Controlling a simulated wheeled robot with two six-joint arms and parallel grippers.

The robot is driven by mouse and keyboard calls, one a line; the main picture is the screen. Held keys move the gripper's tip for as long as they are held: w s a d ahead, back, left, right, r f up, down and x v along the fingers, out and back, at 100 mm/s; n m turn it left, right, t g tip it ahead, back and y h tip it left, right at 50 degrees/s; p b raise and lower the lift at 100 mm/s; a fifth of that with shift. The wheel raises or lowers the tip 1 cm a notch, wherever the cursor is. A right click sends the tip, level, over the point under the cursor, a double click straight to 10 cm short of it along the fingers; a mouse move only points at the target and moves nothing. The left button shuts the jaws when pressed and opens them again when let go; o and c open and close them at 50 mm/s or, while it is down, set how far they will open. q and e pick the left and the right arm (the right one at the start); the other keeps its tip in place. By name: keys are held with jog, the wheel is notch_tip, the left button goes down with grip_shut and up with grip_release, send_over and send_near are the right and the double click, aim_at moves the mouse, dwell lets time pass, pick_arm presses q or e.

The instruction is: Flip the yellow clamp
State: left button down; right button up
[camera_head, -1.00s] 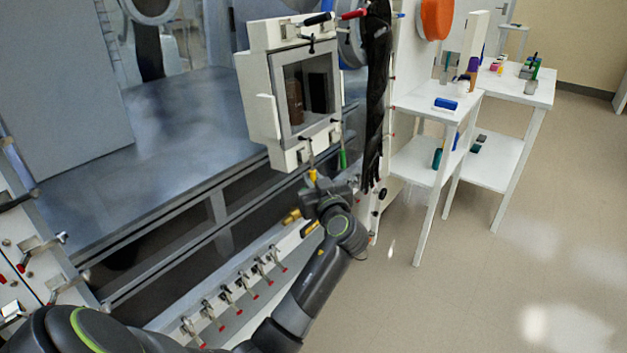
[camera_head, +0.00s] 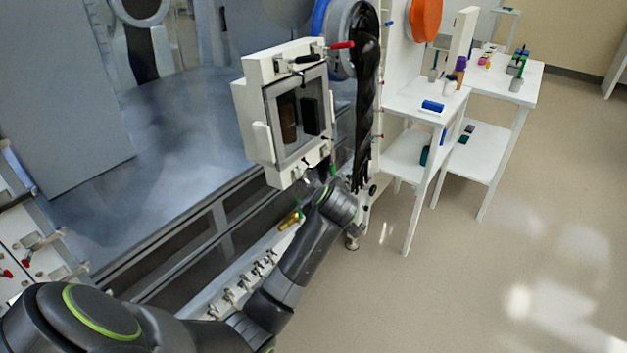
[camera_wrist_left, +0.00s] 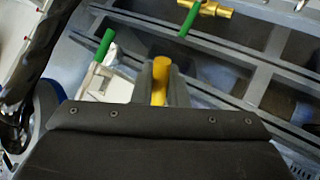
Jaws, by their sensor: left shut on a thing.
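The yellow clamp handle (camera_wrist_left: 160,80) stands between the fingers of my left gripper (camera_wrist_left: 161,73) in the left wrist view, and the gripper is shut on it. The rest of this clamp is hidden behind the gripper. In the head view my left arm reaches to the lower right corner of the white windowed box (camera_head: 240,100). There my own wrist hides the fingers and the yellow handle. My right gripper is not in view.
Green handles (camera_wrist_left: 105,44) are close beside the gripper. A brass fitting (camera_head: 289,221) sits below the box. Dark gloves (camera_head: 367,110) hang just right of it. White tables (camera_head: 400,103) stand at right, with open floor in front.

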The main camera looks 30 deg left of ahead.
pick_arm(q)
jog(key=r+h+p, duration=0.1)
jog(key=h+p, duration=0.1)
jog(key=p, duration=0.2)
jog(key=r+n+h+p, duration=0.1)
jog(key=p, duration=0.3)
jog(key=d+r+n+g+h+p, duration=0.1)
jog(key=h+p, duration=0.1)
jog(key=p, duration=0.2)
jog(key=shift+r+h, duration=0.1)
jog(key=shift+h, duration=0.2)
jog(key=shift+n+h+p, duration=0.3)
jog(key=shift+h+p, duration=0.3)
jog(key=shift+p, duration=0.35)
jog(key=shift+d, duration=0.1)
jog(key=c, duration=1.5)
grip_release()
jog(key=shift+s, duration=0.1)
jog(key=b+v, duration=0.1)
jog(key=v, duration=1.6)
jog(key=shift+r, duration=0.15)
